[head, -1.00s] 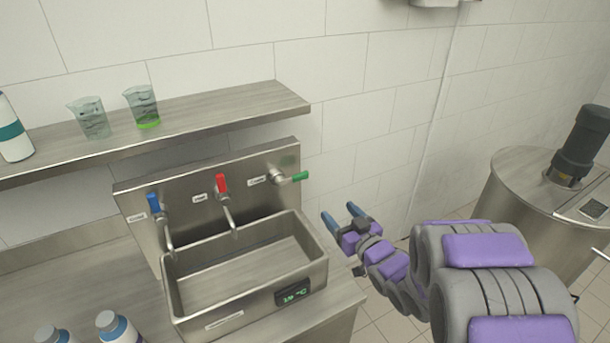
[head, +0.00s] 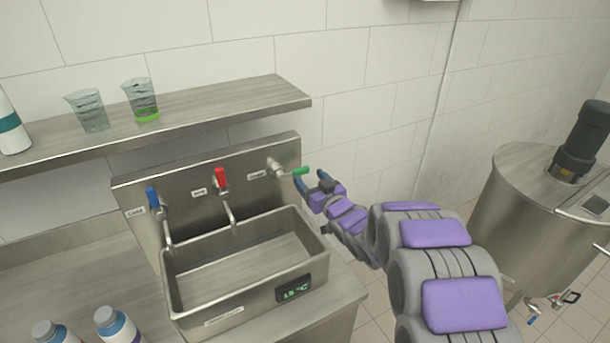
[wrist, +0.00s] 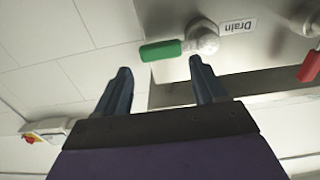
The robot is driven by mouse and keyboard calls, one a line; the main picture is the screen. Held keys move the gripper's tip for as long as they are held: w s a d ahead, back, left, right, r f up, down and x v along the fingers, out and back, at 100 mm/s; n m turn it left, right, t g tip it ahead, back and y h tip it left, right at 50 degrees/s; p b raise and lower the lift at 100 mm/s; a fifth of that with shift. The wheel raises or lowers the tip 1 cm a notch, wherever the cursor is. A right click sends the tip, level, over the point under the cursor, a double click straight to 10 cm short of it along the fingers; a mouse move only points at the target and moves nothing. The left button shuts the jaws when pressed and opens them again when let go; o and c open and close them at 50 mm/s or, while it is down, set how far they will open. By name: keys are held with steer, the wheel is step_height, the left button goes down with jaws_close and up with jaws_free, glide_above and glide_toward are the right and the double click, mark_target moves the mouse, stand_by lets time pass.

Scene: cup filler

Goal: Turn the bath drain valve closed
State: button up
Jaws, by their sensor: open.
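The drain valve has a green lever handle (head: 293,171) on a metal body at the right end of the steel back panel. The handle points sideways to the right, past the panel's edge. In the wrist view the green handle (wrist: 161,50) and its white-metal body (wrist: 203,38) sit beside a label reading "Drain". My gripper (head: 311,178) is open and empty, just below and right of the handle in the head view. In the wrist view its two blue fingers (wrist: 158,82) point toward the handle, which lies ahead of the gap between them. I see no clear contact.
A steel basin (head: 245,270) with a display reading about 15 °C is below the panel. Blue (head: 153,198) and red (head: 221,178) handled taps stand left of the drain valve. A shelf (head: 220,112) with two beakers is above. A steel tank (head: 530,220) stands at right.

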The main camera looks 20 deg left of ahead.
mark_target(302, 171)
steer(key=x, duration=0.3)
steer(key=shift+a, duration=0.25)
steer(key=shift+w+a, duration=0.25)
steer(key=shift+w, duration=0.05)
steer(key=shift+d+r, duration=0.1)
steer(key=shift+c, duration=0.3)
steer(key=c, duration=1.2)
